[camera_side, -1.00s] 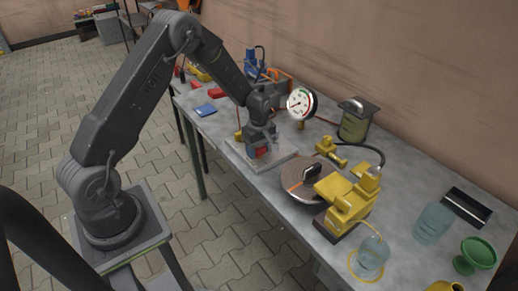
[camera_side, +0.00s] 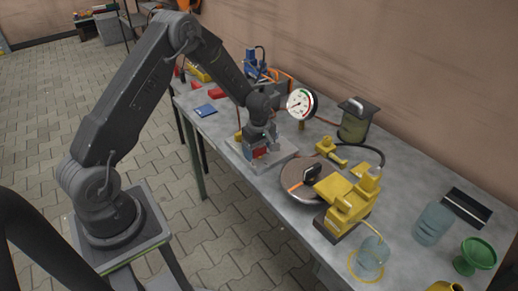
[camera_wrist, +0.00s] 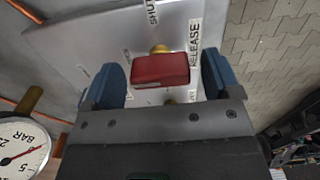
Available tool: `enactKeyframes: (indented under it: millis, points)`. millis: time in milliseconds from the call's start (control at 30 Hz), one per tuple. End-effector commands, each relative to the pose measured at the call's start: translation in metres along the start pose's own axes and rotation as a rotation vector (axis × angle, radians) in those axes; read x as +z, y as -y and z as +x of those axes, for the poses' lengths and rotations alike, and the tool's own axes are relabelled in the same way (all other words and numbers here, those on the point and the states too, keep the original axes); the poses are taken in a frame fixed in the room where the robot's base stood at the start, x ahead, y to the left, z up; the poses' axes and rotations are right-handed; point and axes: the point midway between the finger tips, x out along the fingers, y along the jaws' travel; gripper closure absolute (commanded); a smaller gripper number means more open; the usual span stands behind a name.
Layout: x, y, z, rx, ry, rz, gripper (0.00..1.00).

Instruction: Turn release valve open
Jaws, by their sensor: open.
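The release valve has a red handle (camera_wrist: 160,69) on a brass stem, over a pale plate (camera_wrist: 75,50) labelled SHUT and RELEASE in the wrist view. The handle lies crosswise between the two blue fingers of my gripper (camera_wrist: 162,78), with a gap at each side. My gripper is open around the handle. In the side view my gripper (camera_side: 261,146) points down at the valve, and a bit of the red handle (camera_side: 259,153) shows below it. A round pressure gauge (camera_side: 301,104) stands just right of my gripper; its dial (camera_wrist: 22,147) shows at the lower left of the wrist view.
A brake disc (camera_side: 295,176) with a yellow caliper (camera_side: 347,198) sits right of the valve. A lidded olive canister (camera_side: 355,125) stands behind. A glass jar (camera_side: 371,254) and green funnel (camera_side: 476,255) are at the right. A blue block (camera_side: 206,110) lies on the left.

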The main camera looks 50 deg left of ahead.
Motion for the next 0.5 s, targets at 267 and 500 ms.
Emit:
enactKeyframes:
  millis: [267, 500]
  points:
    - [0.000, -0.001, -0.013, 0.003, -0.001, 0.001, 0.17]
    - [0.000, -0.001, -0.064, 0.005, -0.002, 0.001, 0.17]
